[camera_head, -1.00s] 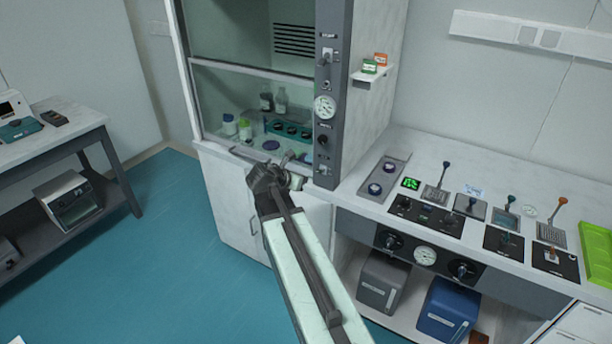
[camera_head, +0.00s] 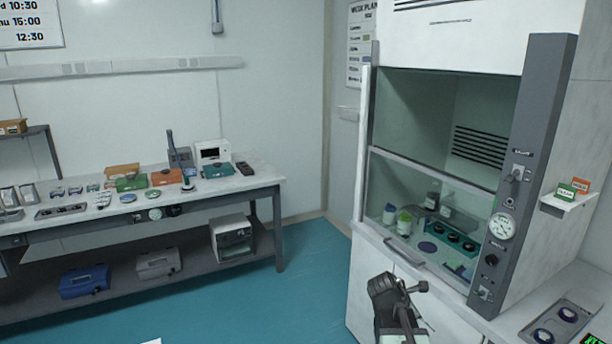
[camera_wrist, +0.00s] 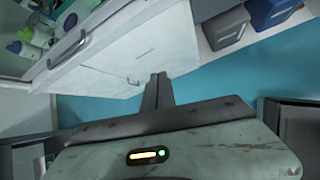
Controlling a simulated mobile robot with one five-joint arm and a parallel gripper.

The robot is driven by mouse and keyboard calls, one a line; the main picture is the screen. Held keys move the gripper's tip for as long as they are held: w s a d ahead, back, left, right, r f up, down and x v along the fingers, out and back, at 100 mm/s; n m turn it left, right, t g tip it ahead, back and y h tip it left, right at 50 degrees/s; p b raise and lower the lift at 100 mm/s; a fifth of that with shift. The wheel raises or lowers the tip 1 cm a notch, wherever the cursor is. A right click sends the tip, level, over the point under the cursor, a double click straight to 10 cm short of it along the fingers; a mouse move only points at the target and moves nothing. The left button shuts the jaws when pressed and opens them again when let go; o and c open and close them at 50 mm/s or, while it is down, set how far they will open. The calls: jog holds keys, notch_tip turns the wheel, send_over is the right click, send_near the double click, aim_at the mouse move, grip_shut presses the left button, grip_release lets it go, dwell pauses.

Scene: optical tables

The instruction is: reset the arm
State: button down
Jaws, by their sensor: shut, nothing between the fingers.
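My gripper shows in the wrist view (camera_wrist: 158,80) as dark fingers pressed together, with nothing between them. They point toward the white cabinet (camera_wrist: 150,50) under the fume hood, above the teal floor. In the head view only the dark end of my arm (camera_head: 392,298) shows, low in the picture in front of the hood cabinet. The fingertips cannot be made out there.
The fume hood (camera_head: 535,160) stands at right, its sash (camera_head: 440,180) partly lowered over bottles and a teal rack. A bench (camera_head: 240,186) with instruments stands at left. Open teal floor (camera_head: 290,300) lies between them. A blue box (camera_wrist: 270,12) shows in the wrist view.

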jog(key=s+a+f+m+g+y, duration=0.2)
jog(key=s+a+f+m+y, duration=0.1)
jog(key=s+a+m, duration=0.3)
jog(key=s+a+f+m+g+y, duration=0.2)
jog(key=s+a+m, duration=0.4)
jog(key=a+m, duration=0.4)
jog(key=f+m+y, duration=0.1)
jog(key=m, duration=0.3)
jog(key=shift+s+a+m+g+y, duration=0.25)
jog(key=shift+a+m+g+y, duration=0.05)
jog(key=shift+y, duration=0.1)
